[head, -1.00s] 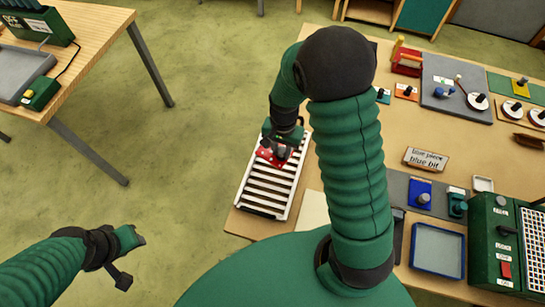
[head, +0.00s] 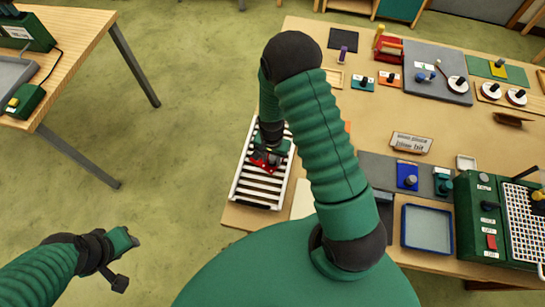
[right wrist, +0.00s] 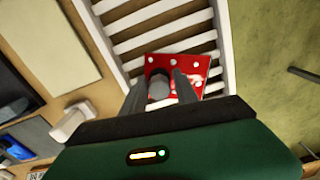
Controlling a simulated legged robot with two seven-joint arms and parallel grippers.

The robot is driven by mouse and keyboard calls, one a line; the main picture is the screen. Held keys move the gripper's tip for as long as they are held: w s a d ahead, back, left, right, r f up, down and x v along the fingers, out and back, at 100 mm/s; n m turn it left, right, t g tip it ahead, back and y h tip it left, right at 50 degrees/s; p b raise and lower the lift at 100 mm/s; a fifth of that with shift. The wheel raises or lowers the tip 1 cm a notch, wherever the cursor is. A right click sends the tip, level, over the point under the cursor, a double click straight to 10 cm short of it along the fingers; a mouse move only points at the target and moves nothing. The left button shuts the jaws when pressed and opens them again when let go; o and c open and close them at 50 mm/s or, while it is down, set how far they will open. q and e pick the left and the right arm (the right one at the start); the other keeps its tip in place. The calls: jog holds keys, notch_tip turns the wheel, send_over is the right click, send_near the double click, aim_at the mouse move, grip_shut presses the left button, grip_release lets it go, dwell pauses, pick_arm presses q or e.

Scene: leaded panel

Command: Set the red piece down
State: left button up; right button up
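The red piece (head: 263,164) is a flat red plate with white dots and a grey round knob. It also shows in the right wrist view (right wrist: 188,68), over the pale slats of the rack (head: 245,180). My right gripper (right wrist: 160,84) has its two fingers on either side of the knob and looks shut on it. In the head view the right gripper (head: 268,150) hides part of the piece. I cannot tell whether the plate touches the slats. My left gripper (head: 130,238) is away over the floor at lower left; its fingers are too small to read.
The bench (head: 330,125) runs to the right. Another table (head: 75,50) stands at upper left, with open floor between.

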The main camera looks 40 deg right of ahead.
jog(key=shift+o, duration=1.1)
jog(key=shift+a, duration=0.15)
jog(key=shift+d, duration=0.2)
jog(key=shift+d+r, duration=0.15)
jog(key=shift+r, duration=0.05)
jog(key=shift+w+d+r, duration=0.1)
jog(key=shift+d+r, duration=0.05)
jog(key=shift+r, duration=0.15)
notch_tip(320, 180, up, 11)
jog(key=b, duration=0.2)
pick_arm(q)
jog(key=shift+s+d+f, duration=0.1)
jog(key=shift+d+f, duration=0.05)
jog(key=shift+f, duration=0.95)
pick_arm(e)
jog(key=s+a+r+n+t, duration=0.2)
jog(key=s+a+r+n, duration=0.4)
jog(key=a+n, duration=0.3)
jog(key=shift+s+r+n+t, duration=0.3)
jog(key=shift+s+n, duration=0.1)
jog(key=shift+n, duration=0.8)
